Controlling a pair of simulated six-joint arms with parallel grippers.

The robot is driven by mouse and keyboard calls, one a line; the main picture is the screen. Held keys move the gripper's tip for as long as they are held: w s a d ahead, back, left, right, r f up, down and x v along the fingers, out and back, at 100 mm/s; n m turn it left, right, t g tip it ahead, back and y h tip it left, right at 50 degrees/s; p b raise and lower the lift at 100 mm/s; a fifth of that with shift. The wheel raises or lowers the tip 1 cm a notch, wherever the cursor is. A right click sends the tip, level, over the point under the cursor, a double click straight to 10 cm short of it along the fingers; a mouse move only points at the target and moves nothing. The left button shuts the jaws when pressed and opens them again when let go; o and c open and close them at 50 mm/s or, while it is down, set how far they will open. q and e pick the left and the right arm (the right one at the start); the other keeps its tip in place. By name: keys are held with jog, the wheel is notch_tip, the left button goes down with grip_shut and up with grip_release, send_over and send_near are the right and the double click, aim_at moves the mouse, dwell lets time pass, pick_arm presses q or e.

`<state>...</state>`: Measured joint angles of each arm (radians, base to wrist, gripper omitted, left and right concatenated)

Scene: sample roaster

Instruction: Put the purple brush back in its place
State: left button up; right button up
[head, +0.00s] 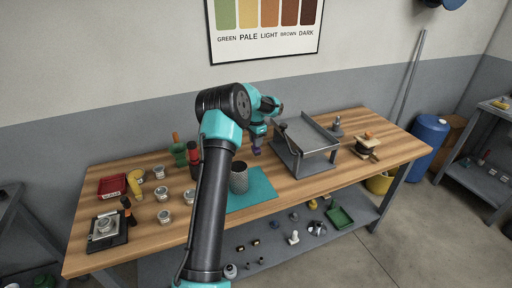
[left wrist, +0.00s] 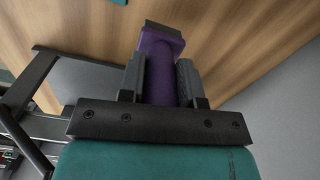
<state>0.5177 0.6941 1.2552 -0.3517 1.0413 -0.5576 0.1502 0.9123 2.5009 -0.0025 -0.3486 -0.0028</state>
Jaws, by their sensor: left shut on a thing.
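The purple brush (head: 257,150) is held in my left gripper (head: 258,138), over the back middle of the wooden table. In the left wrist view the purple brush (left wrist: 161,65) is clamped between the two dark fingers of my left gripper (left wrist: 162,82), with its dark, wider end pointing away from the palm. Whether its tip touches the table is unclear. A dark patterned cup (head: 238,178) stands on a teal mat (head: 262,190), in front of and left of the gripper. My right gripper is not in view.
A grey metal tray stand (head: 308,141) is close on the right of my left gripper. A red-and-black bottle (head: 194,160) and a green pot (head: 179,152) stand left. Several small tins, a red tray (head: 112,186) and a scale (head: 104,228) fill the left end.

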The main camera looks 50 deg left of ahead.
pick_arm(q)
jog(key=shift+f, duration=0.1)
jog(key=shift+f, duration=1.65)
jog(key=shift+f, duration=0.1)
jog(key=o, duration=1)
notch_tip(320, 180, up, 12)
jog(key=shift+r, duration=0.1)
